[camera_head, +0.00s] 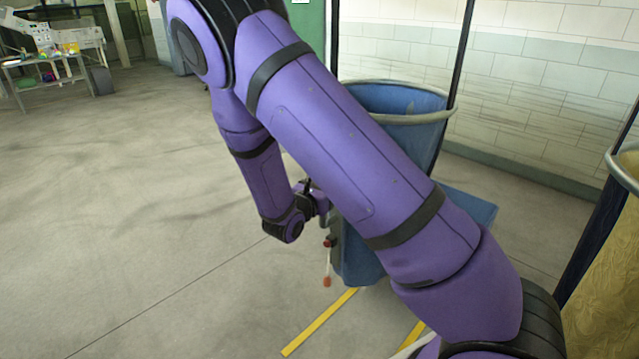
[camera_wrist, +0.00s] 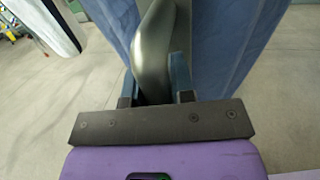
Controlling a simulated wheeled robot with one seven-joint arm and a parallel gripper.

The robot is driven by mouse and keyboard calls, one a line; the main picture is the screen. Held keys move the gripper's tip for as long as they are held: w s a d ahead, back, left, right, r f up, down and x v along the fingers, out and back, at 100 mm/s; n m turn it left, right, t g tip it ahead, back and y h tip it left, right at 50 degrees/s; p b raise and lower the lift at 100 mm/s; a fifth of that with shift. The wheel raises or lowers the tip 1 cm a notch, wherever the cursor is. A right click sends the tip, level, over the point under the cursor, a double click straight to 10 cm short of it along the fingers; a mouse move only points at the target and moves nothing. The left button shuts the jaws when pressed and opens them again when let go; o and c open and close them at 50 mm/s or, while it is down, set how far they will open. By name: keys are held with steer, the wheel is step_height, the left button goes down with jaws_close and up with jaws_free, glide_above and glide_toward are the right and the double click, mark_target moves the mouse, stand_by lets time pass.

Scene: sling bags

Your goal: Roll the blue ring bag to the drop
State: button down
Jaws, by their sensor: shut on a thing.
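The blue ring bag (camera_head: 405,100) hangs open from a pale rim in the head view, partly hidden behind my purple arm. A blue base part (camera_head: 470,207) shows low at its right. My gripper (camera_wrist: 156,78) is shut on a smooth grey handle (camera_wrist: 155,40) in front of the blue cloth (camera_wrist: 228,45). In the head view my gripper (camera_head: 326,203) is at the bag's left side, and its fingers are mostly hidden. I cannot tell which place is the drop.
Yellow floor lines (camera_head: 320,322) lie below the bag. A second, yellow bag (camera_head: 610,265) with a pale ring stands close at the right. A pale tiled wall (camera_head: 540,80) is behind. A cluttered table (camera_head: 45,60) is far left. The grey floor at left is clear.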

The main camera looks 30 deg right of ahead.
stand_by(0.3)
steer(key=c, duration=1)
jaws_free()
steer(key=shift+o, duration=0.2)
steer(key=v, duration=1)
steer(key=shift+s+a, duration=0.2)
steer(key=shift+a, duration=0.15)
steer(key=shift+r, duration=0.15)
